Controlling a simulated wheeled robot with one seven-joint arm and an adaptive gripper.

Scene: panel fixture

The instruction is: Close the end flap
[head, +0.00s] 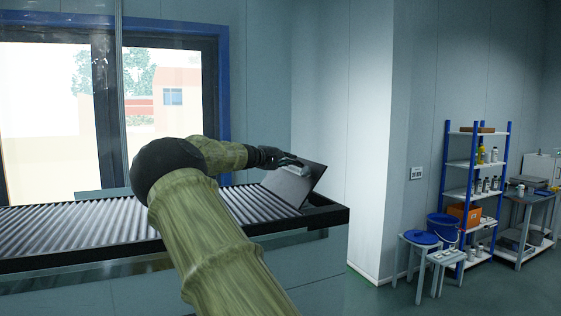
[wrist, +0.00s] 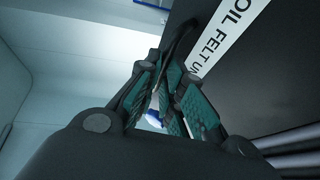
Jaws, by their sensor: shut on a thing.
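The end flap (head: 287,188) is a dark grey plate at the right end of the roller conveyor. It stands tilted, its upper edge leaning to the right. In the wrist view the flap (wrist: 235,75) fills the right side as a dark surface with a white label. The exact contact between the pads is partly hidden.
The roller conveyor (head: 100,228) has a dark frame and runs left from the flap. A wall corner stands right of it. Farther right are a blue-framed shelf (head: 475,192), stools (head: 420,240), a blue bucket (head: 442,228) and a side table (head: 530,198). Floor between is clear.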

